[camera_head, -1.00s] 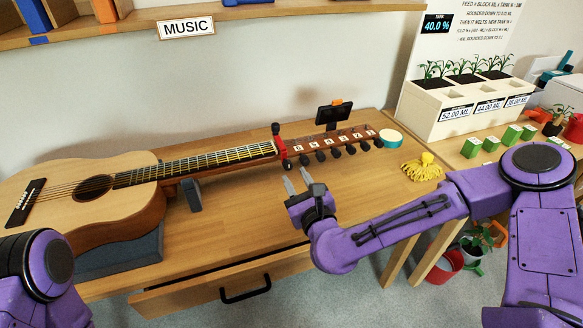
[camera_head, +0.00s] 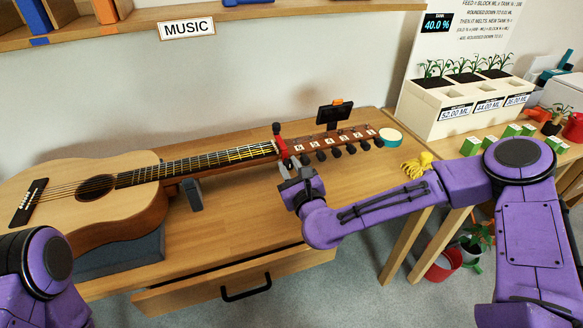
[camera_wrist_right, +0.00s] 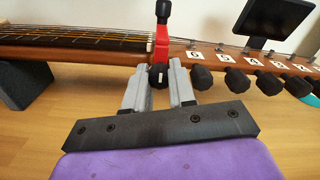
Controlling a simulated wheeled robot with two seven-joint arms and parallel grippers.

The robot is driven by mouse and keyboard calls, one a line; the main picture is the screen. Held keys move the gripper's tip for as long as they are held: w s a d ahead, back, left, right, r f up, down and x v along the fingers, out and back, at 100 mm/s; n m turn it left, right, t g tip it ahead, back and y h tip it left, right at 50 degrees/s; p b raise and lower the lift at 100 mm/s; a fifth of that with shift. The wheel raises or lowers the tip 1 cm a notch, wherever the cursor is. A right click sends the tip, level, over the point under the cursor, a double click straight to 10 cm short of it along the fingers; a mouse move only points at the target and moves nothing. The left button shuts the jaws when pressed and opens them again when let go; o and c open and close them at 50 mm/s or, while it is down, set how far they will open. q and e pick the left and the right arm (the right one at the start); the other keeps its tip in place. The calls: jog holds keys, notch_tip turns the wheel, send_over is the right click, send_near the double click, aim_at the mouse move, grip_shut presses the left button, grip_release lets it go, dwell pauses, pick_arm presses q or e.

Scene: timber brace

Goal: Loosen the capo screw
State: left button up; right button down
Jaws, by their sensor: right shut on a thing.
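The red capo (camera_head: 282,147) with a black-tipped lever stands across the guitar (camera_head: 60,178) neck near the headstock. It also shows in the right wrist view (camera_wrist_right: 160,46). Its black screw knob (camera_wrist_right: 158,77), with a pale mark on its face, sits below the red part on the near side. My right gripper (camera_head: 287,172) reaches in from the right and is shut on the knob, one grey finger on each side in the wrist view. The knob is mostly hidden by the gripper in the head view. My left gripper is out of view; only part of my left arm shows.
Several black tuning pegs (camera_wrist_right: 236,80) line the headstock just right of my right gripper. A small black screen (camera_head: 334,114) stands behind the headstock. A grey neck support (camera_head: 192,195) is left of the gripper. The front table top is clear above a slightly open drawer (camera_head: 235,287).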

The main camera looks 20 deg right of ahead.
jog(key=n, duration=0.3)
jog(key=shift+a+b, duration=0.1)
jog(key=shift+b, duration=0.25)
jog(key=n, duration=0.3)
jog(key=shift+n, duration=0.4)
jog(key=n, duration=0.6)
jog(key=shift+b, duration=0.3)
jog(key=n, duration=0.5)
jog(key=shift+f+n, duration=0.1)
jog(key=shift+n, duration=0.3)
jog(key=n, duration=0.4)
jog(key=shift+n, duration=0.7)
jog(key=c, duration=1.2)
grip_release()
